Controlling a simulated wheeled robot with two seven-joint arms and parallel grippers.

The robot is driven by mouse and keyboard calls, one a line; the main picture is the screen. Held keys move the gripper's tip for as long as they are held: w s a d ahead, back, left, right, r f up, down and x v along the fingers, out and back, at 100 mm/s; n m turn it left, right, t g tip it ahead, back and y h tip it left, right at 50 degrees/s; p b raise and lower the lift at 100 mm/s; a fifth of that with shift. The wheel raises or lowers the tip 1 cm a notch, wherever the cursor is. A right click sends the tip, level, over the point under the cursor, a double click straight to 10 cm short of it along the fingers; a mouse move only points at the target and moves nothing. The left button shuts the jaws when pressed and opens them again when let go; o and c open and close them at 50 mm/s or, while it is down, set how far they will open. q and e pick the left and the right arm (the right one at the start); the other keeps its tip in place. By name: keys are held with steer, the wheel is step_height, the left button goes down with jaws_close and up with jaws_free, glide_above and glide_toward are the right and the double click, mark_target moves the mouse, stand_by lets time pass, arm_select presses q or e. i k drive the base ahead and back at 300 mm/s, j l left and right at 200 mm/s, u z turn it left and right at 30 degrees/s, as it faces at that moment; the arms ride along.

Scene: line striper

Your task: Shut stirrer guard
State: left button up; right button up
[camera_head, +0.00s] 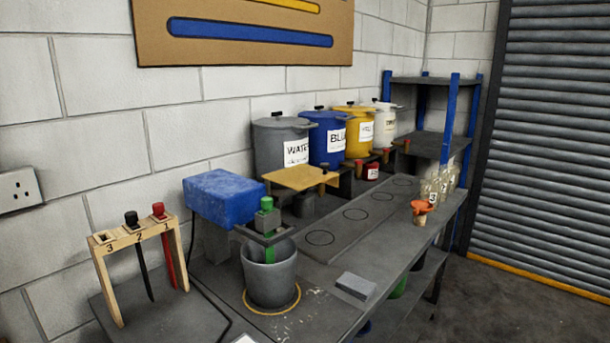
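The stirrer stands on the grey bench, with a blue box-shaped head (222,198) at the back and a green shaft (269,247) reaching down into a grey bucket (269,278). A dark grey bracket-like frame (247,233) sits at the bucket's top around the shaft; I cannot tell whether it is the guard. A flat tan panel (300,178) sticks out level, right of the blue head and in front of the drums; I cannot tell if it belongs to the stirrer. Neither of my grippers is in view.
A wooden rack (103,278) with black and red-handled tools stands left. Grey (270,145), blue (326,135), yellow (352,122) and white drums line the wall. A grey block (355,286) and orange funnel (421,208) sit near the bench's front edge.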

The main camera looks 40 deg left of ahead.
mark_target(299, 177)
steer(key=i+l, duration=0.2)
steer(key=i, duration=0.3)
steer(key=i+l+u, duration=0.15)
steer(key=i+u, duration=0.2)
steer(key=i+l+u, duration=0.2)
steer(key=u, duration=0.15)
steer(key=i+l+u, duration=0.35)
steer(key=k, duration=0.1)
